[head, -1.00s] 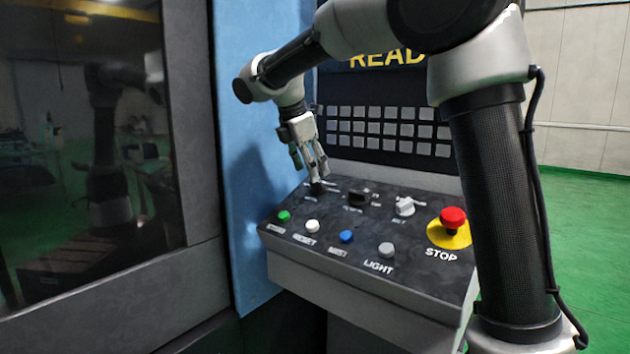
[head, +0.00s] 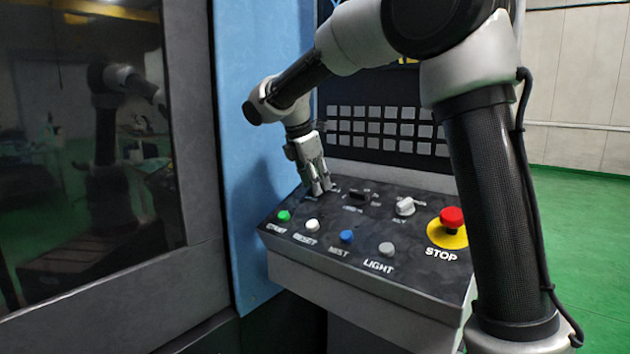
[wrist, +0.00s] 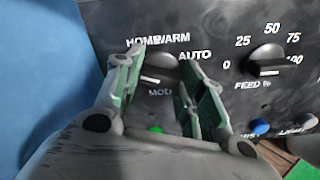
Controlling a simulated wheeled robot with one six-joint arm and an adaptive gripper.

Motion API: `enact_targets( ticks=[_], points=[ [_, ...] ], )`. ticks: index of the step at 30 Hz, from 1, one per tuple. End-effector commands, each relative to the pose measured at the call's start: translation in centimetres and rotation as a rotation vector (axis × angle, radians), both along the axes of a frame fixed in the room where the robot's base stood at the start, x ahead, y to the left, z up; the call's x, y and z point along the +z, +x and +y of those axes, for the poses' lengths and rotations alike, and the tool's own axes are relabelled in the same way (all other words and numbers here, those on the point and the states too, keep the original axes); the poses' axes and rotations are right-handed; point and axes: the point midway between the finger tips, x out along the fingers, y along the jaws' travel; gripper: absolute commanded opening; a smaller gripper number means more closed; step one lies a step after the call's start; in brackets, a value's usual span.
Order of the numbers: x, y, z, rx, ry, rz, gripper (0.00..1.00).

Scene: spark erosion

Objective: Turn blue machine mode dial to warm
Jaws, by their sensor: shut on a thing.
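The blue machine (head: 247,130) has a dark sloped control panel. Its mode dial (wrist: 160,72) is a dark knob at the panel's left, below the labels HOME, WARM and AUTO in the wrist view. My gripper (wrist: 160,66) has its fingers on both sides of this knob and is shut on it. The fingers cover part of the knob and of the word WARM, and I cannot tell for sure which label it points to. In the head view my gripper (head: 322,190) reaches down to the panel's back left and hides the dial.
Green (head: 284,215), white (head: 312,225), blue (head: 346,237) and grey (head: 387,249) buttons line the front. A red stop button (head: 452,218) is at the right.

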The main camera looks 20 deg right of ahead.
Motion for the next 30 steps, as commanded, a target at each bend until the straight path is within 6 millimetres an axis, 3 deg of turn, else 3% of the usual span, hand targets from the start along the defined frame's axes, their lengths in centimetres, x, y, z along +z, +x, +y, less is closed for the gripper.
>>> enact_targets(
  ticks=[11, 30],
  points=[
    [0.03, -0.03, 0.01, -0.09, 0.025, -0.034, 0.15],
    [0.01, -0.13, 0.02, -0.605, 0.166, -0.23, 0.15]
  ],
)
